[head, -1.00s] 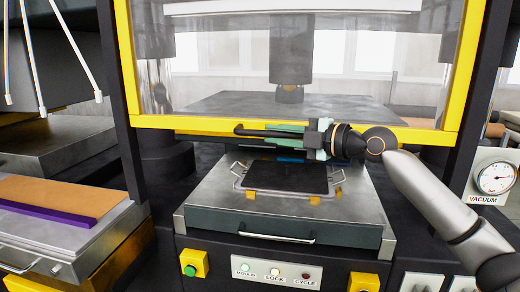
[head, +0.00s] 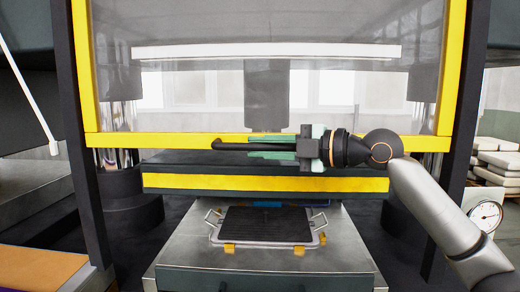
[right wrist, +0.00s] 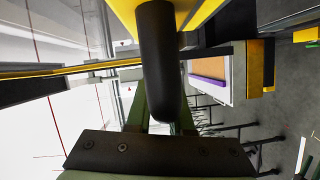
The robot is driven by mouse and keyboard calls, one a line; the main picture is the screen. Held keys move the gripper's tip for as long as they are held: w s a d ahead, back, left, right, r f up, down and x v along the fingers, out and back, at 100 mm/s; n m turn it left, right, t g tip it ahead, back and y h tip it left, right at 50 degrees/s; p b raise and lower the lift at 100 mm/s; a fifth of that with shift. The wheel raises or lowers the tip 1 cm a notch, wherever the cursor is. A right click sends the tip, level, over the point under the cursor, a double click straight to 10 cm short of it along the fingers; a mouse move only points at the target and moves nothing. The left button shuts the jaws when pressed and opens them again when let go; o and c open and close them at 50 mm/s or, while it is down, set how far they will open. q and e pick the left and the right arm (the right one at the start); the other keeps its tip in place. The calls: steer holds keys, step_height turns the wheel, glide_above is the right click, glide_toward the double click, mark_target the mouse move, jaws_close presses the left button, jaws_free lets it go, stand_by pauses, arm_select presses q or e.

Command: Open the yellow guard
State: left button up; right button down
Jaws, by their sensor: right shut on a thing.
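The yellow guard (head: 190,139) is a yellow frame around a clear panel, seen in the head view across the front of the press. Its lower bar is raised above the mould tray. A black handle bar (head: 232,144) runs along that lower bar. My right gripper (head: 272,147) is shut on the handle, with its green fingers above and below it. In the right wrist view the black handle (right wrist: 160,55) passes between the fingers, and the guard's yellow edge (right wrist: 122,12) shows at the top. My left gripper is not in view.
Below the guard is a dark plate with a yellow front band (head: 265,183). Under it a dark tray (head: 265,224) lies on a grey metal bed (head: 200,250). Dark posts flank the guard. A pressure gauge (head: 486,215) is at the right; a brown-topped board (head: 35,272) is at the lower left.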

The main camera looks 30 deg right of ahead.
steer(key=c, duration=0.8)
jaws_free()
steer(key=shift+s+d+f, duration=0.15)
steer(key=shift+s+d, duration=0.05)
steer(key=b+v, duration=0.6)
steer(key=v, duration=0.6)
